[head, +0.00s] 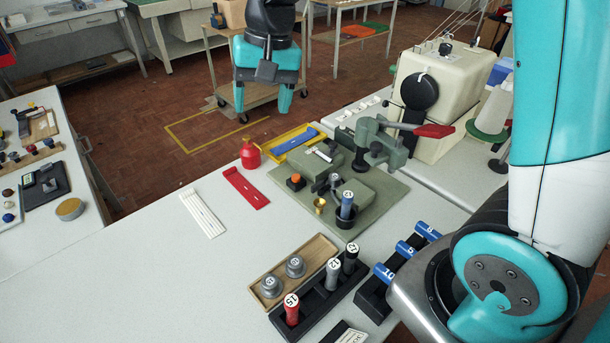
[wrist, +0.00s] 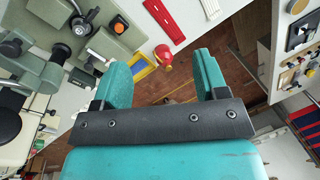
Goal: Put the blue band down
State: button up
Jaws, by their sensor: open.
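The blue band (head: 294,141) is a flat strip. In the wrist view the yellow tray (wrist: 138,72) shows partly, with a bit of blue inside, cut off by my left finger. My gripper (head: 263,112) is open and empty, pointing down, to the left of the tray and above it.
A red bottle (head: 250,155) stands beside the tray. A red band (head: 245,187) and a white band (head: 202,212) lie on the bench. A green-grey fixture (head: 365,190) with a red-handled lever stands to the right. The bench's front left is clear.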

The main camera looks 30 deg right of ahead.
jog(key=s+a+n+y, duration=0.1)
jog(key=s+n, duration=0.4)
jog(key=s, duration=0.6)
jog(key=s+a+n+y, duration=0.1)
jog(key=s+a+n, duration=0.2)
jog(key=s, duration=0.7)
jog(key=shift+s+a+r+n+g, duration=0.35)
jog(key=shift+r+n, duration=0.1)
jog(key=shift+n, duration=0.65)
jog(key=shift+r+p, duration=0.3)
jog(key=shift+r, duration=0.05)
